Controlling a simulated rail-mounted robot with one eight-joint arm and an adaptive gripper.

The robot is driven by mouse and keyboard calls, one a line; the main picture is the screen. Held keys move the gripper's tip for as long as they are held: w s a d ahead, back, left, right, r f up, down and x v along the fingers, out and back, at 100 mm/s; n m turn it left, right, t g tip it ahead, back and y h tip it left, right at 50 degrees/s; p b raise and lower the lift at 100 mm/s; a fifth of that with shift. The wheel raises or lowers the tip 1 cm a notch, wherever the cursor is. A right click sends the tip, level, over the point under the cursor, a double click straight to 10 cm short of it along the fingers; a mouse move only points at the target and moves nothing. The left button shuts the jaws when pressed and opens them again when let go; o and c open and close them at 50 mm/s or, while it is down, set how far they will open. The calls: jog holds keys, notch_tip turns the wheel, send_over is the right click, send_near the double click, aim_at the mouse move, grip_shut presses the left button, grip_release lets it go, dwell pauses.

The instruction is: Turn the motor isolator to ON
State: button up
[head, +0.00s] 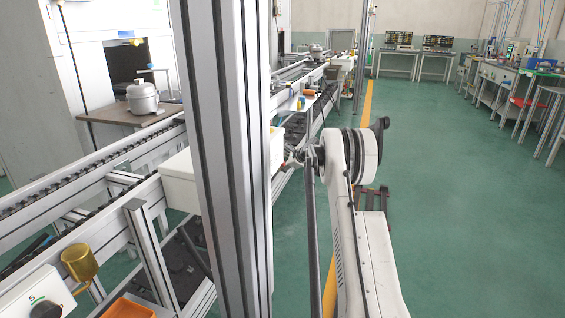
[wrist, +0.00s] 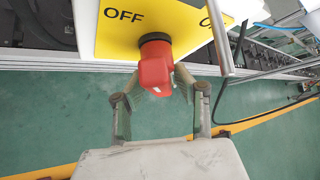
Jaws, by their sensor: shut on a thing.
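The motor isolator shows in the wrist view as a yellow plate (wrist: 112,38) with a red handle (wrist: 154,72) on a black collar. In the head view, my gripper (head: 291,156) is small beside the yellow face (head: 276,147) of a white box, partly hidden by a column.
A conveyor frame (head: 95,180) runs along the left, with a grey compressor (head: 142,97) on a brown board (head: 110,113). A gold cup (head: 79,262) and a white control box (head: 30,303) are at lower left. The green floor (head: 450,190) at right is clear.

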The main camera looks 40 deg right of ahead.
jog(key=shift+m+g+y+p, duration=0.6)
jog(key=shift+m+g+y, duration=0.2)
jog(key=shift+g+y, duration=0.25)
jog(key=shift+m+g+y, duration=0.35)
jog(key=shift+m+y, duration=0.05)
jog(key=shift+y, duration=0.15)
jog(key=shift+m+g+y+b, duration=0.3)
jog(key=shift+y+b, duration=0.25)
jog(key=shift+y, duration=0.15)
jog(key=o, duration=0.9)
jog(key=v, duration=1.2)
jog(key=shift+a, duration=0.1)
